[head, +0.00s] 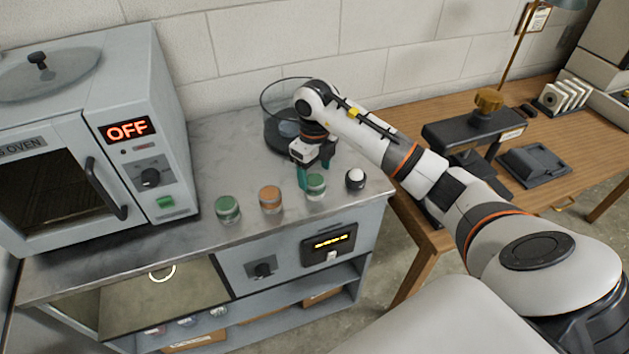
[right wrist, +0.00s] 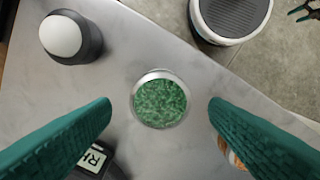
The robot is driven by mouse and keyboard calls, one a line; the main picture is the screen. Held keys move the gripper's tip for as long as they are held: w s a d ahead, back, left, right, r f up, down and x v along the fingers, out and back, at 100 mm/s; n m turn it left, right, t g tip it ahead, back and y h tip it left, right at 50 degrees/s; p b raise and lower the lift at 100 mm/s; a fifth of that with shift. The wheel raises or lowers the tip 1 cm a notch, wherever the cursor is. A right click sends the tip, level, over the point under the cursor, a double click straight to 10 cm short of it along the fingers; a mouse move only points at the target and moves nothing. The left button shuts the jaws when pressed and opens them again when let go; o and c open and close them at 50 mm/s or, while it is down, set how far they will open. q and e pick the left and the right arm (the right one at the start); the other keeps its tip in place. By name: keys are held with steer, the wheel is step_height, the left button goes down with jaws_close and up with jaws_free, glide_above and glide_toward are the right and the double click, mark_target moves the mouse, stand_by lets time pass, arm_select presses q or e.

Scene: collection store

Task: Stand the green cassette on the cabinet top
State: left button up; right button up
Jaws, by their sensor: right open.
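A small round green cassette (head: 316,187) stands on the metal cabinet top (head: 240,165) near its front right. A second green one (head: 228,210) stands further left, with an orange-brown one (head: 270,198) between them. My right gripper (head: 316,174) is open just over and around the right-hand green cassette. In the right wrist view, this green cassette (right wrist: 160,100) shows from above, between the two spread teal fingers (right wrist: 160,110), with gaps on both sides. The orange-brown one (right wrist: 230,155) is partly hidden by a finger there. My left gripper is not in view.
A white-topped dark knob (head: 356,179) stands close to the right of the green cassette. A clear round vessel (head: 275,105) stands behind my gripper. The oven (head: 165,130) fills the left of the top. A wooden bench (head: 430,240) stands to the right.

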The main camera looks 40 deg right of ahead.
mark_target(315, 179)
step_height(315, 179, up, 8)
steer(key=b, duration=0.1)
